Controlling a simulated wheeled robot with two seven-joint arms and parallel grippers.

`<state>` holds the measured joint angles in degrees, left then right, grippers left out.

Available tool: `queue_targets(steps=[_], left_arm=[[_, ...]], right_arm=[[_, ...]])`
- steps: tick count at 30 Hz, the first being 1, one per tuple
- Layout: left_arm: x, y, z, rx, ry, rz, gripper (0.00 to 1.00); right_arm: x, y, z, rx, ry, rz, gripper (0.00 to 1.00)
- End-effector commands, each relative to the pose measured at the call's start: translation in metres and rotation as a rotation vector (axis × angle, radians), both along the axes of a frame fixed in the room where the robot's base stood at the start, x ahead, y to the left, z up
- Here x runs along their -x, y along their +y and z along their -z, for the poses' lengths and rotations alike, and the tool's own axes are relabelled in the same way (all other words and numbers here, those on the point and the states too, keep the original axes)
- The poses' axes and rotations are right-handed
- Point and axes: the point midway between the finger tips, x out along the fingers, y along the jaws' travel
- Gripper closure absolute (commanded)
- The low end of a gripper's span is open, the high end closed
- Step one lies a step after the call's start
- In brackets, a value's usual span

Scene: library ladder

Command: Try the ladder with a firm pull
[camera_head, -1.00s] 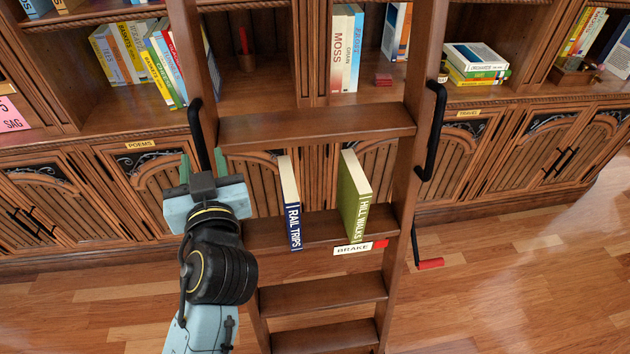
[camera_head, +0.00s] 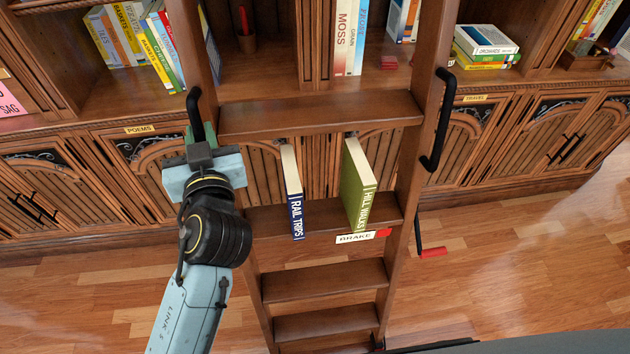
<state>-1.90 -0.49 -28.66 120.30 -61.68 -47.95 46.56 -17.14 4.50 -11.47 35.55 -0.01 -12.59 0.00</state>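The brown wooden ladder (camera_head: 318,117) stands in front of the bookcase. It has a black left handle (camera_head: 193,103) and a black right handle (camera_head: 440,120) on its rails. My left gripper (camera_head: 199,136) is at the lower part of the left handle, with its fingers close on both sides of it. It looks shut on that handle; the fingertips are partly hidden. A white BRAKE label (camera_head: 356,238) with a red tab (camera_head: 383,233) is on a lower step. A black lever with a red grip (camera_head: 433,253) is beside the right rail. My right gripper is out of view.
A blue RAIL TRIPS book (camera_head: 295,213) and a green HILL WALKS book (camera_head: 361,195) stand on a ladder step. Shelves with books and carved cabinet doors (camera_head: 60,190) are behind. The wooden floor (camera_head: 520,270) at the right is clear.

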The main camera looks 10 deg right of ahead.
Motion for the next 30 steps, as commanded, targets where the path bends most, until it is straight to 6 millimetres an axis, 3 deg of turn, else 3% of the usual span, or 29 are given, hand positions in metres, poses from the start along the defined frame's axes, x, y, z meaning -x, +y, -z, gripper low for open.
queue_targets(steps=[30], left_arm=[[0.0002,-0.0086,0.0007,0.003,0.001,0.01,1.0]], right_arm=[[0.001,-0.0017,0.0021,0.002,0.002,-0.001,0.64]])
